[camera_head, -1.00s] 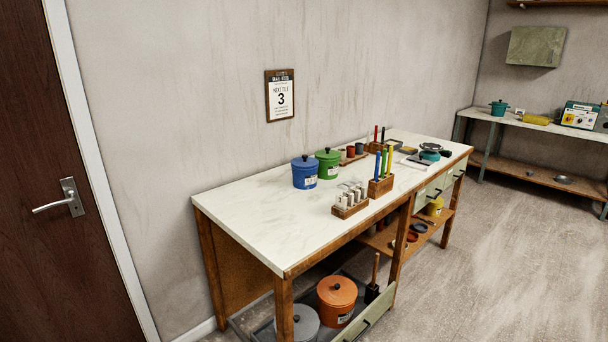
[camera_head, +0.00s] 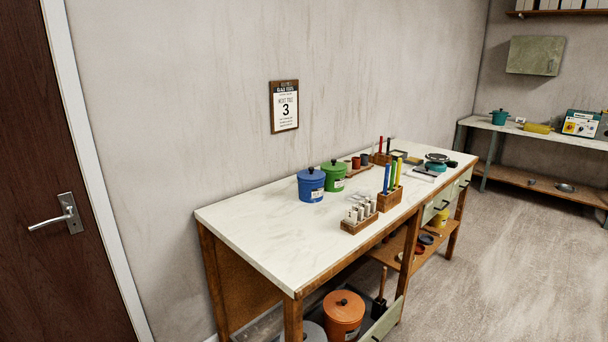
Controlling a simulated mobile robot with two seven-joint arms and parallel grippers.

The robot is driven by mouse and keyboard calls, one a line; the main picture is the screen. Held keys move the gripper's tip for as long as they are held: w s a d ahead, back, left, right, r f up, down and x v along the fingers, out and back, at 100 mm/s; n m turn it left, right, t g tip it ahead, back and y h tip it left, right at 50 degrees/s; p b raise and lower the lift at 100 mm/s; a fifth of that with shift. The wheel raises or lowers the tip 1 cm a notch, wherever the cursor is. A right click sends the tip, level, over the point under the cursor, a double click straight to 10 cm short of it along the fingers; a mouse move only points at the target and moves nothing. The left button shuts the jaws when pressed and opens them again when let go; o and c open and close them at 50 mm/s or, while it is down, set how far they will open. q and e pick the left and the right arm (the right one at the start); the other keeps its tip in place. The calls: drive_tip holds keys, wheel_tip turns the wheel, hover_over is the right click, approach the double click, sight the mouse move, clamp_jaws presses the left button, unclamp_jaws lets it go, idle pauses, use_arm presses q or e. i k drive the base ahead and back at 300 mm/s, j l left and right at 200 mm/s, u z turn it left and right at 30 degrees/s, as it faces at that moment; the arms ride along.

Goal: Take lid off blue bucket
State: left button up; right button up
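The blue bucket (camera_head: 311,187) stands upright on the white-topped workbench, toward the back near the wall. Its blue lid (camera_head: 311,173), with a dark knob, is on it. A green lidded bucket (camera_head: 333,177) stands just to its right and behind. Neither of my grippers shows in the head view.
The workbench (camera_head: 262,228) has bare top at its near left end. A wooden rack of white-topped vials (camera_head: 359,220) and a block of coloured tools (camera_head: 390,198) stand right of the bucket. An orange lidded bucket (camera_head: 343,316) is below. A door (camera_head: 55,180) is at left.

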sight(310, 174)
drive_tip(key=i+j, duration=0.45)
drive_tip(key=j, duration=0.2)
drive_tip(key=i+j+u, duration=0.1)
drive_tip(key=i+j, duration=0.3)
drive_tip(key=j, duration=0.2)
drive_tip(key=i+j, duration=0.45)
drive_tip(key=j, duration=0.15)
drive_tip(key=i+j, duration=0.5)
drive_tip(key=k+j+u, duration=0.05)
drive_tip(key=j, duration=0.05)
